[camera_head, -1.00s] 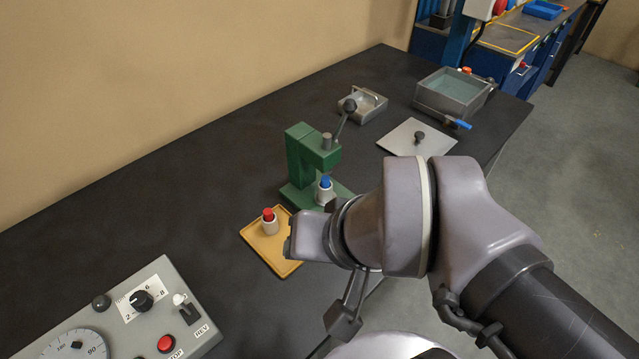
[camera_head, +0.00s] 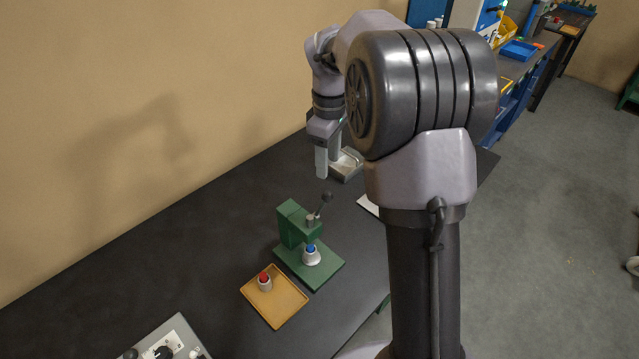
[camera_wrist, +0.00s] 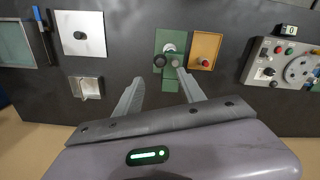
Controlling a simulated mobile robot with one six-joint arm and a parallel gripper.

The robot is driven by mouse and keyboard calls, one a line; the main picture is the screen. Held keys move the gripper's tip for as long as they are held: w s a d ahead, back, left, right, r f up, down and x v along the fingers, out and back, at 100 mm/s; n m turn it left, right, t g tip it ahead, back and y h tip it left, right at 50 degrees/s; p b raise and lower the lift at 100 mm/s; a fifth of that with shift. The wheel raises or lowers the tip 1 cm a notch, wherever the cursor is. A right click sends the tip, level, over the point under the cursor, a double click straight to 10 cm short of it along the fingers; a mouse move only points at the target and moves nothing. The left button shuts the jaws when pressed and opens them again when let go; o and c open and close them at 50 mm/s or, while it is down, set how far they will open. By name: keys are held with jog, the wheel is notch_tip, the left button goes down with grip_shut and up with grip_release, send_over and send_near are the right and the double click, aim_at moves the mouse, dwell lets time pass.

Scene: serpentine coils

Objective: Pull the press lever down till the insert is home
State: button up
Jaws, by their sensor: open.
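The green press (camera_head: 291,223) stands on the dark bench with its lever (camera_head: 326,199) up, ending in a dark ball knob. A blue-topped insert (camera_head: 311,249) sits in a pale holder under the press ram. My gripper (camera_head: 321,168) is raised above the bench, beyond the press in the head view, apart from the lever. In the wrist view my gripper (camera_wrist: 159,88) is open and empty, its two fingers spread. The press (camera_wrist: 170,73) and the lever knob (camera_wrist: 160,61) show beyond and between the fingertips. The insert's blue top is hard to make out there.
A tan tray (camera_head: 273,310) with a red-topped piece (camera_head: 265,281) lies beside the press. A grey control box (camera_head: 172,343) is at the near left. The wrist view also shows a metal dish (camera_wrist: 86,88) and a knobbed plate (camera_wrist: 80,34). The wall is behind the bench.

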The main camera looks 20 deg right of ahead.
aim_at(326, 203)
notch_tip(326, 203, down, 15)
jog(key=b, duration=0.2)
jog(key=shift+f+b, duration=0.2)
jog(key=shift+b, duration=0.1)
grip_shut()
dwell(1.0)
